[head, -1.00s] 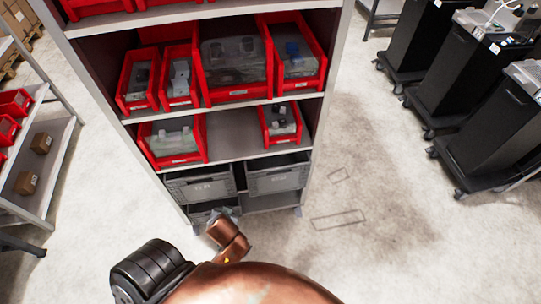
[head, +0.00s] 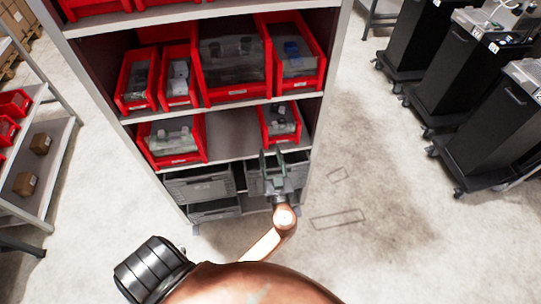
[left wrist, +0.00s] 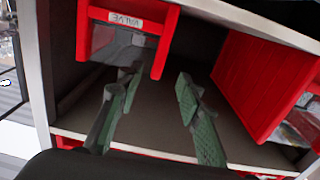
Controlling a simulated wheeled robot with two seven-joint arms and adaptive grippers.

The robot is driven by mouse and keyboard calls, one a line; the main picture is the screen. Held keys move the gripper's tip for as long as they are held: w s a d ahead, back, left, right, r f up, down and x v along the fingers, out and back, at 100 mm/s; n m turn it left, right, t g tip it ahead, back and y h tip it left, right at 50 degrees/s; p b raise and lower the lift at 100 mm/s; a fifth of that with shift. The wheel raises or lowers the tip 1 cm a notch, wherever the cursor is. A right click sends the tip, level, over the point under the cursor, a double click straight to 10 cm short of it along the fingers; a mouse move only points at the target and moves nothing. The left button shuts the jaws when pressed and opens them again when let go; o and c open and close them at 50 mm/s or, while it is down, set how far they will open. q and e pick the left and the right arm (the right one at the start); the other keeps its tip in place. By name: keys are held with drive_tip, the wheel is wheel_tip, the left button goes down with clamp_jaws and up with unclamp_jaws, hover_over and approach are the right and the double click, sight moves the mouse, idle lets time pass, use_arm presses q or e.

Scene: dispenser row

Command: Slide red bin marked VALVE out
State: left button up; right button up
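The red bin marked VALVE (head: 279,139) sits at the right end of the lower red-bin shelf in the head view, with dark and grey parts inside. In the left wrist view its red front (left wrist: 122,33) appears upside down at the top, with the white VALVE label readable. My left gripper (head: 271,153) is just below and in front of this bin in the head view. In the left wrist view my left gripper (left wrist: 158,82) is open, its two green-padded fingers apart and nothing between them. My right gripper is not in view.
Another red bin (head: 172,158) stands at the left of the same shelf, with bare shelf (head: 232,133) between. Several red bins (head: 238,93) fill the shelf above. Grey crates (head: 200,188) sit below. Black wheeled carts (head: 500,120) stand at the right; floor between is clear.

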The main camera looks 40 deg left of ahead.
sight(266, 137)
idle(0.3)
use_arm(q)
drive_tip(key=shift+x, duration=3.95)
drive_tip(key=shift+d, duration=0.1)
clamp_jaws()
